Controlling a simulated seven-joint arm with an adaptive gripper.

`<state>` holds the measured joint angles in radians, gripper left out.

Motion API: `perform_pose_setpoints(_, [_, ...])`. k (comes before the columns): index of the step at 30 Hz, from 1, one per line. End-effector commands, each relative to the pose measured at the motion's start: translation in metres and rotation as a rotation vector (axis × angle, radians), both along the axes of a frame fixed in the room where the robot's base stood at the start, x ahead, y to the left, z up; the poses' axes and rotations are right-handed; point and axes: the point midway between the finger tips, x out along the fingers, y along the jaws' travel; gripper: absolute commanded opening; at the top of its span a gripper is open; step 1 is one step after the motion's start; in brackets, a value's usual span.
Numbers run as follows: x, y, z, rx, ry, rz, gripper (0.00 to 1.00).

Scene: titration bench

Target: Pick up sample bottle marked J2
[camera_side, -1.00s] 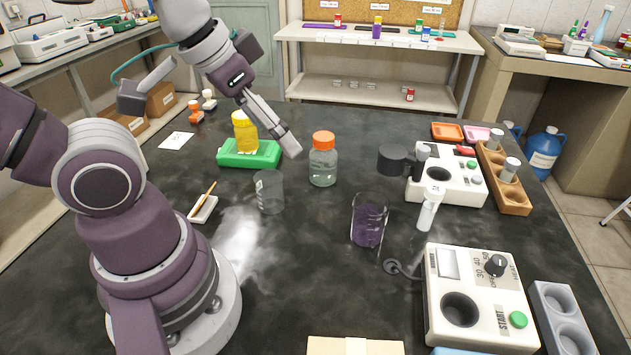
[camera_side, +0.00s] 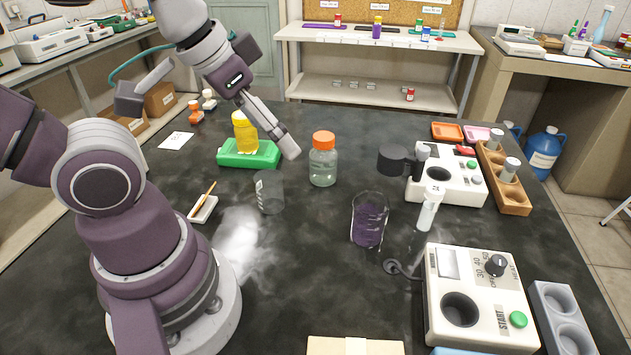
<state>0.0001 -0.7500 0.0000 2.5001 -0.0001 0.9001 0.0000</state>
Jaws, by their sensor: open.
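No J2 mark can be read on any bottle in the side view. A clear bottle with an orange cap (camera_side: 323,165) stands upright on the dark bench, holding pale liquid. A yellow bottle (camera_side: 245,138) stands at the green block (camera_side: 262,157), partly behind my arm. Vials with grey tops (camera_side: 511,165) stand in the wooden rack (camera_side: 505,190) at the right. My gripper (camera_side: 290,150) is open and empty, pointing down and right. In the picture it lies just left of the orange-capped bottle and appears apart from it.
An empty glass beaker (camera_side: 270,192) and a beaker of purple liquid (camera_side: 369,222) stand in front. A white dish with a brown stick (camera_side: 203,208) lies left. The front-middle bench is mostly clear.

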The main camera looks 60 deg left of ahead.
Motion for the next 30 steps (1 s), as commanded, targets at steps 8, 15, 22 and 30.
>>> perform_pose_setpoints(8, [0.0,0.0,0.0,0.0,0.0,0.0,0.93])
perform_pose_setpoints(15, [0.01,0.004,0.002,-0.012,0.014,0.05,0.93])
perform_pose_setpoints(22, [0.088,0.049,-0.013,-0.062,0.079,0.455,0.93])
perform_pose_setpoints(30, [0.145,0.102,-0.068,-0.048,0.094,0.808,0.93])
